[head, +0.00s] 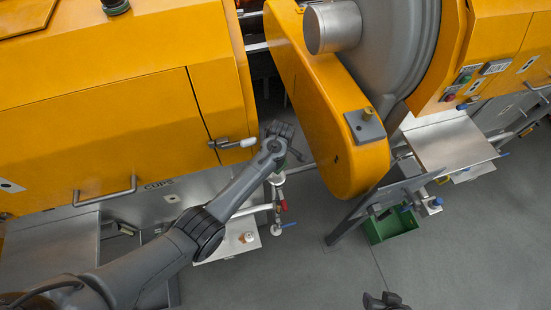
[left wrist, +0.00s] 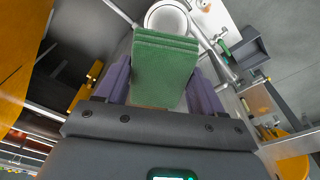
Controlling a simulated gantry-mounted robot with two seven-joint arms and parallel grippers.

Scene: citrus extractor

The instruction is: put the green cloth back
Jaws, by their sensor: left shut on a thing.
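The green cloth (left wrist: 165,68) shows in the left wrist view as a folded, layered pad between the two purple fingers of my left gripper (left wrist: 163,88), which is shut on it. In the head view, my left gripper (head: 281,130) is between the yellow cabinet on the left and the slanted yellow cover; the cloth cannot be made out there. A dark part of my right gripper (head: 386,302) shows at the bottom edge of the head view; its fingers are not clear.
The slanted yellow cover (head: 335,125) is just right of my left gripper. Below are a pipe with a red valve (head: 283,205), a light shelf (head: 228,248) with a small item, and a green crate (head: 393,226). Open grey floor lies in front.

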